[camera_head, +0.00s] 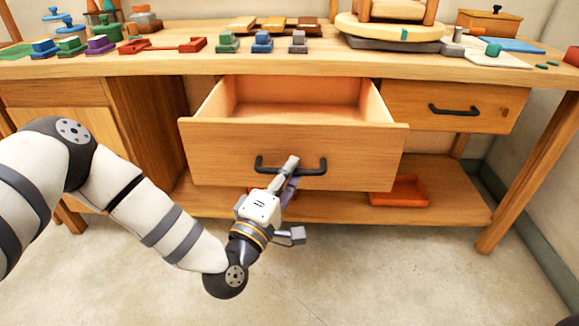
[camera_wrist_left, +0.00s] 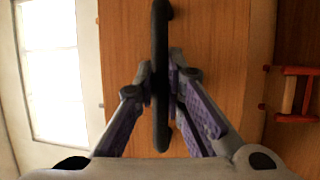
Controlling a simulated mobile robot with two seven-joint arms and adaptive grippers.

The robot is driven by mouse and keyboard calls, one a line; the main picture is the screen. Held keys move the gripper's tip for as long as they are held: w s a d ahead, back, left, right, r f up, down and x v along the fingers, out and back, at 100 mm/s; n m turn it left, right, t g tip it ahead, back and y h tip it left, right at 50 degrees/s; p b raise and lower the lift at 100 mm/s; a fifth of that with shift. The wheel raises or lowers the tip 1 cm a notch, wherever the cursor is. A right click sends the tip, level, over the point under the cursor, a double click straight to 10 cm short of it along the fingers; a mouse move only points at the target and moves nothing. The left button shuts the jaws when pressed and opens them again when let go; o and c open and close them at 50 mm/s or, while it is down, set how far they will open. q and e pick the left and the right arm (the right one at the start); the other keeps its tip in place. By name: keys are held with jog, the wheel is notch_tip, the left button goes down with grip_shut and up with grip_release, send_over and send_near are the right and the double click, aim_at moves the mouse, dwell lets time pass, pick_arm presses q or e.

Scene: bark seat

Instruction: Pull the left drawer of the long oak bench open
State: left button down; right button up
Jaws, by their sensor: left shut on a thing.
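The long oak bench (camera_head: 440,66) spans the head view. Its left drawer (camera_head: 230,150) stands well out from the bench front, and its empty inside shows. A black bar handle (camera_head: 314,169) runs across the drawer front. My left gripper (camera_head: 290,170) is shut on this handle, near its middle. In the left wrist view the handle (camera_wrist_left: 160,40) runs upright between the two fingers, with the wooden drawer front (camera_wrist_left: 215,40) behind it. The right drawer (camera_head: 410,107) is closed, with its own black handle (camera_head: 454,110). My right gripper is not in view.
Several coloured blocks and wooden pieces stand along the bench top. A cupboard (camera_head: 145,130) is at the left. The floor (camera_head: 400,280) in front is clear.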

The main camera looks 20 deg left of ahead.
pick_arm(q)
jog(key=c, duration=1.9)
grip_release()
jog(key=v, duration=1.2)
jog(key=shift+f, duration=0.1)
